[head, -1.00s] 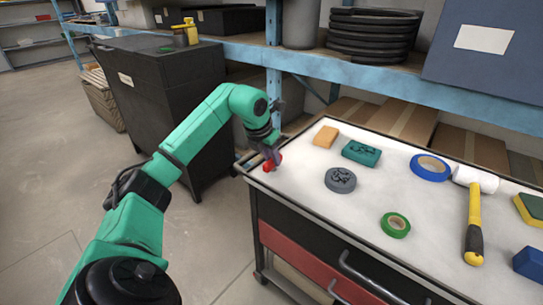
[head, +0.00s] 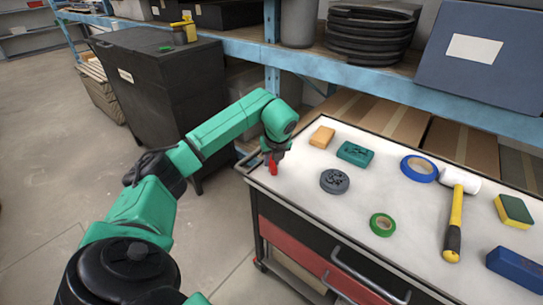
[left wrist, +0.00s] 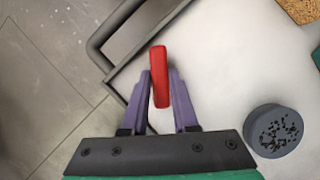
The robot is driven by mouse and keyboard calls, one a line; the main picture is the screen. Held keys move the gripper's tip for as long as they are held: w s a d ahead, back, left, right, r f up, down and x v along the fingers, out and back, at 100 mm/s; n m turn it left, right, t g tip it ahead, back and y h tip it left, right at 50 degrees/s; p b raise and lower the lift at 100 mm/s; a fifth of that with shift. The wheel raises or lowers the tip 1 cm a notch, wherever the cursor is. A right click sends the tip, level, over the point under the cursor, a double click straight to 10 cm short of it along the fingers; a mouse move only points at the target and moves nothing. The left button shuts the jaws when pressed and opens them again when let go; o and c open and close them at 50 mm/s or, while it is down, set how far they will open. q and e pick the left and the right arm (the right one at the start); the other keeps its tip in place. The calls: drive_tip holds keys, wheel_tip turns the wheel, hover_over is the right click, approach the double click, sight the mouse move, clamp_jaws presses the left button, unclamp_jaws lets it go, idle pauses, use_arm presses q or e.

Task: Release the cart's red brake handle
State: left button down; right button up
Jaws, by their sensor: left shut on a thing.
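The red brake handle (head: 273,166) is at the cart's near left corner in the head view. In the left wrist view the red handle (left wrist: 159,76) stands between the two purple fingers. My left gripper (head: 271,158) is shut on the handle; in the left wrist view its fingers (left wrist: 160,90) sit on either side of it. The cart (head: 300,187) has a white top with a dark rim, and dark and red drawers below. The base of the handle is hidden by my gripper. My right gripper is not in view.
On the cart top lie an orange block (head: 322,137), a teal box (head: 355,154), a grey disc (head: 335,181), green tape (head: 382,225), blue tape (head: 419,168) and a mallet (head: 454,225). A black cabinet (head: 165,95) stands behind my arm. Open floor lies to the left.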

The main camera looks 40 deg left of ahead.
use_arm(q)
drive_tip(key=n, duration=0.1)
drive_tip(key=n+g+p, duration=0.1)
drive_tip(key=n, duration=0.1)
drive_tip(key=shift+w+r+n+y, duration=0.15)
drive_tip(key=shift+n+y, duration=0.15)
drive_tip(key=shift+w+n+g+p, duration=0.15)
drive_tip(key=shift+n+g, duration=0.3)
drive_tip(key=shift+n, duration=0.5)
drive_tip(key=shift+s+n+g+p, duration=0.1)
drive_tip(key=shift+n+g+p, duration=0.25)
drive_tip(key=shift+n, duration=0.6)
drive_tip(key=c, duration=0.7)
unclamp_jaws()
drive_tip(key=p+v, duration=0.1)
drive_tip(key=v, duration=0.6)
drive_tip(key=p+v, duration=0.2)
drive_tip(key=v, duration=0.5)
drive_tip(key=shift+w+d+r, duration=0.1)
drive_tip(key=shift+w+d, duration=0.1)
drive_tip(key=shift+d, duration=0.05)
